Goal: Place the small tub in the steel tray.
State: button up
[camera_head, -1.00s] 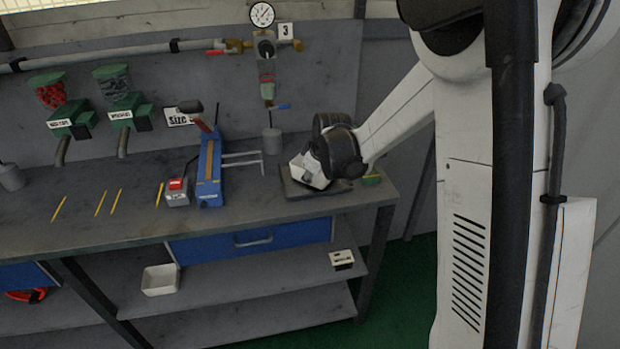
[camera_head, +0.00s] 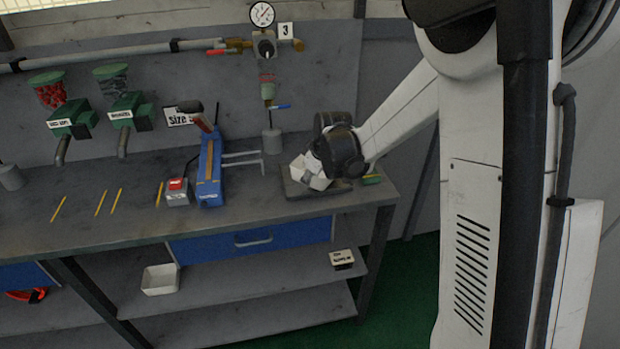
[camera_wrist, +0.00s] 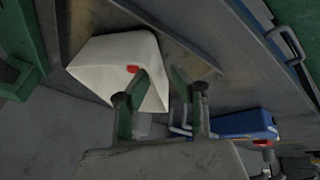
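The small tub is a white, square-sided tub (camera_wrist: 105,58) close to my gripper in the wrist view. In the head view, white shapes merge at the right end of the bench, partly behind my arm, so the tub's outline is unclear. My gripper (camera_wrist: 163,74) has its fingers apart, with a gap showing between the tips. The left finger overlaps the tub's right side and the right finger lies outside it; contact is unclear. A flat dark-grey tray (camera_head: 298,190) lies beneath my wrist, the likely steel tray; its inside is mostly hidden.
A blue tool (camera_head: 210,172) with light prongs stands left of the tray, beside a red-buttoned box (camera_head: 177,191). Yellow sticks lie farther left. A green and yellow item (camera_head: 372,179) sits at the bench's right end. Another white bin (camera_head: 160,279) stands on the lower shelf.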

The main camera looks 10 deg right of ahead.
jog(key=v, duration=1.1)
jog(key=s+r+m+t, duration=0.1)
jog(key=s+r+m, duration=0.45)
jog(key=s, duration=0.95)
jog(key=s+m+t+h, duration=0.1)
jog(key=s+m, duration=0.2)
jog(key=s, duration=1.1)
jog(key=shift+d+r, duration=0.35)
jog(key=shift+r, duration=0.1)
jog(key=shift+f+b, duration=0.45)
jog(key=shift+f, duration=0.05)
